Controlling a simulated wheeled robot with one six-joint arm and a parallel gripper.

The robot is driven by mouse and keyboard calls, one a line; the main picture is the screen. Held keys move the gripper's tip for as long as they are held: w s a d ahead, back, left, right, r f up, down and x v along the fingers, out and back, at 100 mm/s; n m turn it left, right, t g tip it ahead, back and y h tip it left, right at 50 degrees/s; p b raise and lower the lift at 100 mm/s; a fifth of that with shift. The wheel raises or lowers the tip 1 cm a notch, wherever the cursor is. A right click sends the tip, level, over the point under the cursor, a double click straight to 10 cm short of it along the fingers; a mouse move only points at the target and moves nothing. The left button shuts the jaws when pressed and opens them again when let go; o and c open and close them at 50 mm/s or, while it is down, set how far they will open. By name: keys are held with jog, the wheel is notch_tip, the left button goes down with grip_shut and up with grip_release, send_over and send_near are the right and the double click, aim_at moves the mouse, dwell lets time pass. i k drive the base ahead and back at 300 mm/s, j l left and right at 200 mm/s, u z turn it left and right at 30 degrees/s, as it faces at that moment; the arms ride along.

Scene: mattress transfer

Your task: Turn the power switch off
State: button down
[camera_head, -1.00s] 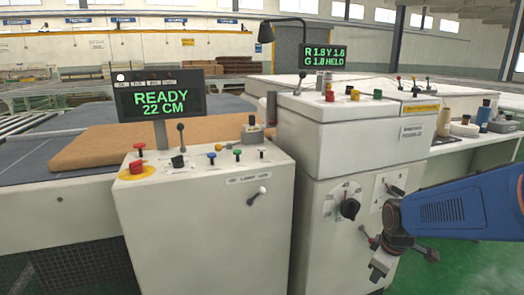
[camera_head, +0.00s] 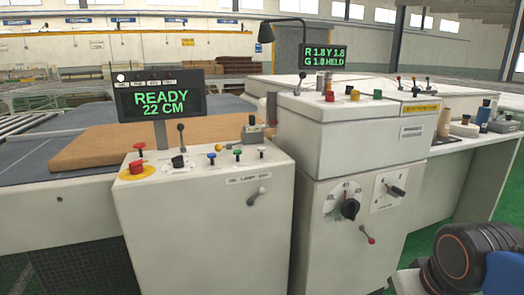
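The right white cabinet's front carries the switches. A black rotary knob (camera_head: 349,208) sits on a white dial plate. A smaller black-handled rotary switch (camera_head: 397,190) sits on another plate to its right, its handle pointing right and slightly down. Below them is a small lever with a red tip (camera_head: 371,240), slanting down to the right. The labels are too small to read, so I cannot tell which one is the power switch. My arm is at the lower right, apart from the cabinet. My gripper (camera_head: 407,282) is only partly seen at the bottom edge; its fingers are not clear.
The left white cabinet (camera_head: 210,235) has a red emergency button (camera_head: 136,167), several coloured knobs and a small front lever (camera_head: 263,190). A side table (camera_head: 475,142) with spools stands right. Green floor lies open between.

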aim_at(136, 167)
jog(key=k+u, duration=0.1)
jog(key=u, duration=1.05)
